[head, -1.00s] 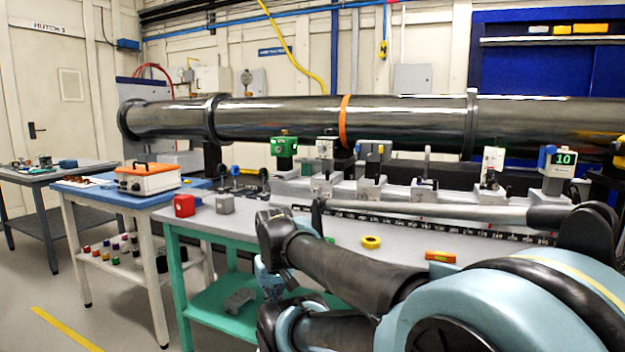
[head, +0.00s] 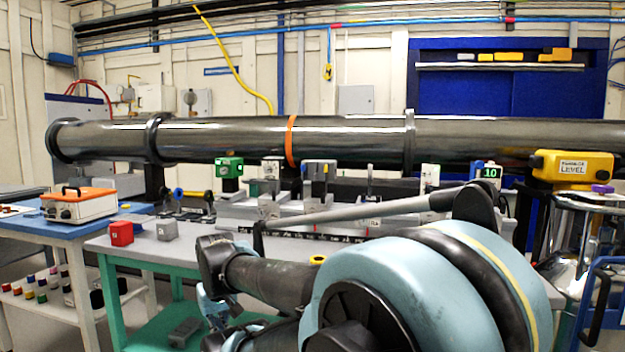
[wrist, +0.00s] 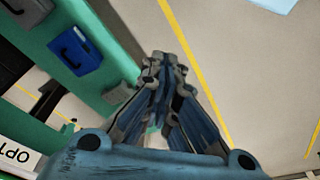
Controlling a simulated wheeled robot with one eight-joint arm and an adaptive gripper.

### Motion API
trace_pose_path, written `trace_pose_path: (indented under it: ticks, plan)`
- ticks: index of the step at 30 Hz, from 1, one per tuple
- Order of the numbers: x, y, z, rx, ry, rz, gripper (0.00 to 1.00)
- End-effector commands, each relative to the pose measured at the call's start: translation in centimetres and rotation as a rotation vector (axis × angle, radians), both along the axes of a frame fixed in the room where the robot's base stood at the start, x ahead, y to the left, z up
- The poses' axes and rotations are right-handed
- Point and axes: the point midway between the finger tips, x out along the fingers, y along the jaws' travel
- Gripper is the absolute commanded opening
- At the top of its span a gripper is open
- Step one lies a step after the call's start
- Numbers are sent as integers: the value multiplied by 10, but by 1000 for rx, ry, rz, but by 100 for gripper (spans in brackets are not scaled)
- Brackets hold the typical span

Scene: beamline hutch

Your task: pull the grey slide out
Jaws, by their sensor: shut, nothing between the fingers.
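A grey block with a dark bar on it (wrist: 27,10), likely the grey slide, sits at the top left of the wrist view, cut off by the picture edge. Beside it a blue block with a dark handle (wrist: 75,50) sits on the same green surface. My gripper (wrist: 160,62) is shut and empty, its fingers together over the floor, to the right of both blocks and apart from them. In the head view my arm hides much of the bench front, and I cannot clearly make out the slide there.
The green-legged bench (head: 112,243) carries a red cube (head: 121,233), a grey cube (head: 167,230) and a rail with several mounts. A grey piece (head: 184,332) lies on its lower shelf. A cart with a yellow level box (head: 571,165) stands right. Open floor shows below my gripper.

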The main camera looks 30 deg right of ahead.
Motion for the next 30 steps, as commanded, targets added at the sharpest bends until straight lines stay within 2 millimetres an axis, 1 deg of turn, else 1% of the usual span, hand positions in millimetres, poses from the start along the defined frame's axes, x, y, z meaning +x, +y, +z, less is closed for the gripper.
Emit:
trace_pose_path:
  ticks: [11,12,14,15,16,17,20,21,23,24,26,27,29,30]
  plan:
    - [0,0,0,0,0,0,0]
    - [0,0,0,0,-1,0,9]
    - [-4,0,6,0,-19,0,23]
    - [0,0,10,0,-37,-1,30]
    - [6,0,14,0,-53,-2,30]
    - [15,0,20,1,-77,-4,30]
    - [58,-2,45,2,-190,-17,30]
    - [79,-5,57,3,-250,-28,30]
    - [111,-12,74,2,-346,-50,30]
    - [132,-17,85,-1,-410,-66,30]
    - [159,-29,100,-9,-503,-96,30]
    - [176,-39,109,-16,-563,-117,30]
    - [199,-56,121,-31,-653,-151,30]
    - [212,-69,129,-44,-711,-176,30]
